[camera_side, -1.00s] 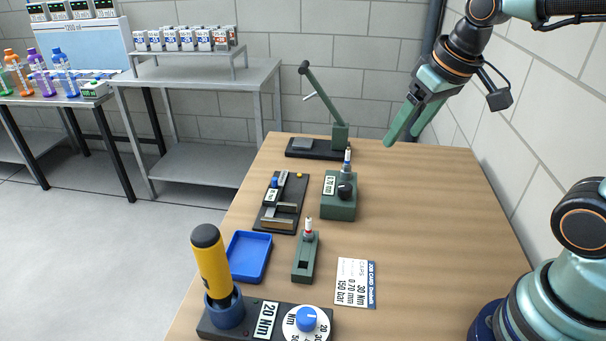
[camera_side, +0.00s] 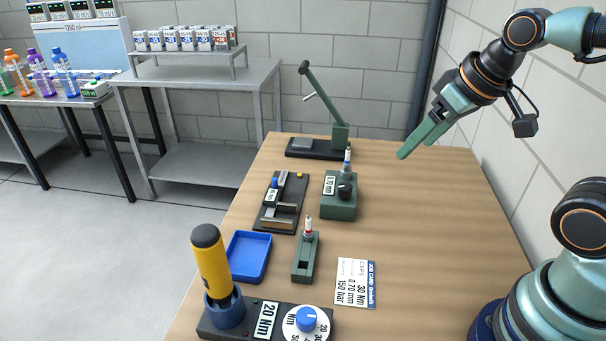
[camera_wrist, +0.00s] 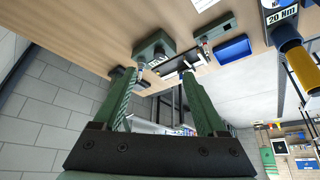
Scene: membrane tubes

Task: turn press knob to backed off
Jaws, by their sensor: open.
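I cannot tell for certain which of these carries the press knob. My gripper (camera_side: 404,155) is in the air above the table's right rear part, right of both and touching neither. In the wrist view its two green fingers (camera_wrist: 160,76) are apart with nothing between them.
A small green stand (camera_side: 304,262), a blue tray (camera_side: 233,256), a black slotted fixture (camera_side: 271,218) and a yellow-handled tool (camera_side: 212,262) line the left side. A blue dial (camera_side: 306,319) is at the front; a job card (camera_side: 356,284) lies flat. The table's right half is clear.

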